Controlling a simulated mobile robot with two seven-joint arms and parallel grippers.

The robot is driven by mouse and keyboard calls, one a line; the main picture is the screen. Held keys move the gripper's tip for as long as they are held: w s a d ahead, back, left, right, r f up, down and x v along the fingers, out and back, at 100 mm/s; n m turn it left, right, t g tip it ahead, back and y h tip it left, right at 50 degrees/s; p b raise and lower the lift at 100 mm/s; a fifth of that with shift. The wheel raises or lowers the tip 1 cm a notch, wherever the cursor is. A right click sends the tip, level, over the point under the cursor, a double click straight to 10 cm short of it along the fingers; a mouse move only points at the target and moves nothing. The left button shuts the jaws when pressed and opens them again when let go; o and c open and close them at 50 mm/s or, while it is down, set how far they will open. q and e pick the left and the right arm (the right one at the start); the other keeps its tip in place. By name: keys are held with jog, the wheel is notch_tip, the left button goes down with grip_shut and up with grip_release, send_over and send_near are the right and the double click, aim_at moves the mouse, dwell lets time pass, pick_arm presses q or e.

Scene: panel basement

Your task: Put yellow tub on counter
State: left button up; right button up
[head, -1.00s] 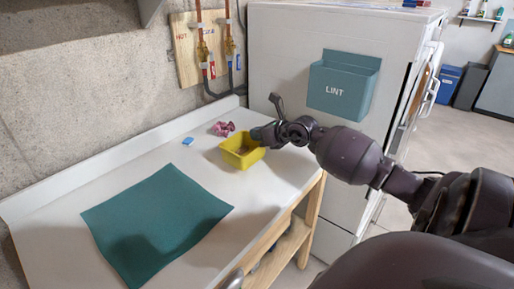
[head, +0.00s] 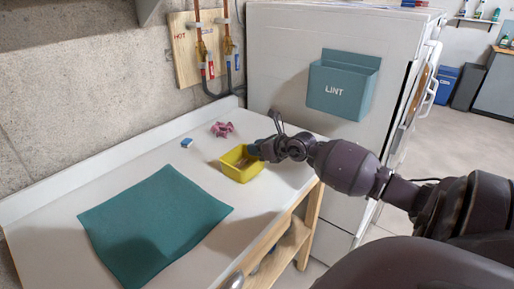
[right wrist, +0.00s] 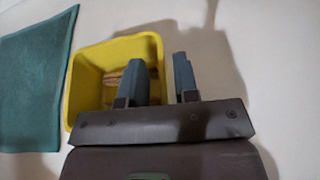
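The yellow tub (head: 236,173) is on the white counter (head: 150,145), near its right end. It looks upright, and something brownish lies inside it in the right wrist view. My right gripper (head: 258,150) is at the tub's right side. In the right wrist view, my right gripper (right wrist: 160,75) straddles the tub's right wall (right wrist: 159,55), one blue-grey finger inside and one outside. A narrow gap shows between the wall and the outer finger, so the fingers look slightly open. My left gripper is not in view.
A teal mat (head: 155,225) covers the counter's left front. A pink object (head: 222,129) and a small blue block (head: 187,143) lie behind the tub. A white appliance (head: 285,60) with a teal LINT bin (head: 340,88) stands at the right. Bare counter surrounds the tub.

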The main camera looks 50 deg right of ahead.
jog(key=shift+s+r, duration=0.25)
jog(key=shift+s, duration=0.05)
jog(key=p+v, duration=0.2)
jog(key=v, duration=0.9)
jog(key=shift+s, duration=0.15)
dwell(0.4)
